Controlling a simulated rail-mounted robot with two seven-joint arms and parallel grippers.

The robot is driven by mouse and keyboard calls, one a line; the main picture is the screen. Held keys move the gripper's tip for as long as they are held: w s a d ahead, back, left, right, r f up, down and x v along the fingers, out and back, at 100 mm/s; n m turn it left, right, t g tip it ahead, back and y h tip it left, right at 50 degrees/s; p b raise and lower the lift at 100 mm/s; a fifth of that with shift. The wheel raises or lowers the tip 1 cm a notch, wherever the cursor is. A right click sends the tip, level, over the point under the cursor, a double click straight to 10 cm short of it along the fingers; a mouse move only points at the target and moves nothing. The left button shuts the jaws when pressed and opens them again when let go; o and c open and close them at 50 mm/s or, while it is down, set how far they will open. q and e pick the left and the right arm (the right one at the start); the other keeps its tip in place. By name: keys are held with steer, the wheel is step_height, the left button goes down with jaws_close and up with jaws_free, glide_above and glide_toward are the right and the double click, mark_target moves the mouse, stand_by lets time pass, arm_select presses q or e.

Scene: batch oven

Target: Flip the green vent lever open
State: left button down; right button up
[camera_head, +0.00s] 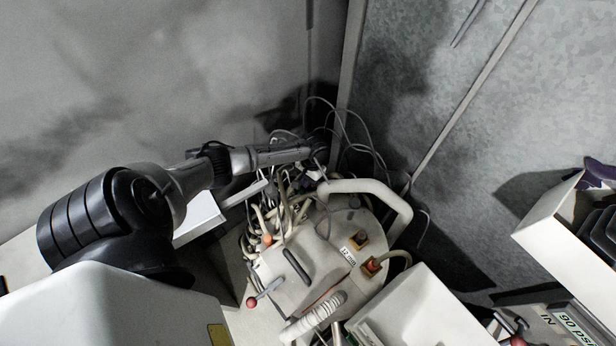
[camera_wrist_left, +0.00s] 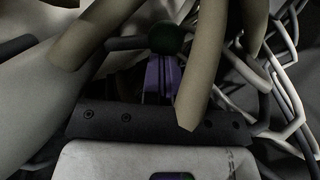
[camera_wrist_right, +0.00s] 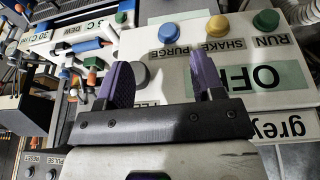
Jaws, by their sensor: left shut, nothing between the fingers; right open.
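In the left wrist view, a dark green ball knob (camera_wrist_left: 166,38) sits on a dark rod at the tips of my left gripper (camera_wrist_left: 160,62). Its purple fingers are shut together with nothing between them. I cannot tell whether they touch the knob. Thick beige hoses partly cover the view. In the head view, my left gripper (camera_head: 318,147) is a small dark shape among cables behind the off-white machine (camera_head: 310,262); the green knob cannot be made out there. My right gripper (camera_wrist_right: 163,80) is open and empty in the right wrist view, before a panel with buttons.
Beige hoses (camera_head: 288,192) crowd the machine's left side, and thin cables (camera_head: 350,125) loop against the wall. A red-knobbed lever (camera_head: 252,302) is at the machine's front. In the right wrist view are a green button (camera_wrist_right: 266,20), a yellow button (camera_wrist_right: 218,26) and labelled panels.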

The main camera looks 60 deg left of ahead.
mark_target(301, 192)
arm_select(q)
steer(key=s+n+p, duration=0.1)
steer(key=p, duration=0.1)
steer(key=s+d+n+p, duration=0.1)
steer(key=n+p, duration=0.1)
steer(key=p, duration=0.1)
steer(key=s+d+n+h+p, duration=0.1)
steer(key=n+p, duration=0.1)
steer(key=p, duration=0.1)
steer(key=shift+r+t, duration=0.3)
steer(key=shift+r, duration=0.05)
steer(key=d+n+p, duration=0.1)
steer(key=n+p, duration=0.1)
steer(key=s+d+n+t+p, duration=0.1)
steer(key=p, duration=0.1)
steer(key=s+d+n+p, duration=0.1)
steer(key=n+p, duration=0.1)
steer(key=shift+f+n+h, duration=0.15)
steer(key=shift+n+h, duration=0.15)
steer(key=shift+h, duration=0.1)
steer(key=d+n+p, duration=0.1)
steer(key=d+n+t+p, duration=0.1)
steer(key=n, duration=0.1)
steer(key=shift+s+f, duration=0.1)
steer(key=shift+s, duration=0.05)
steer(key=shift+d+f+n+t+p, duration=0.15)
steer(key=shift+d+n+t+p, duration=0.25)
steer(key=shift+d+n+p, duration=0.6)
steer(key=shift+a+n, duration=0.2)
steer(key=shift+n, duration=0.1)
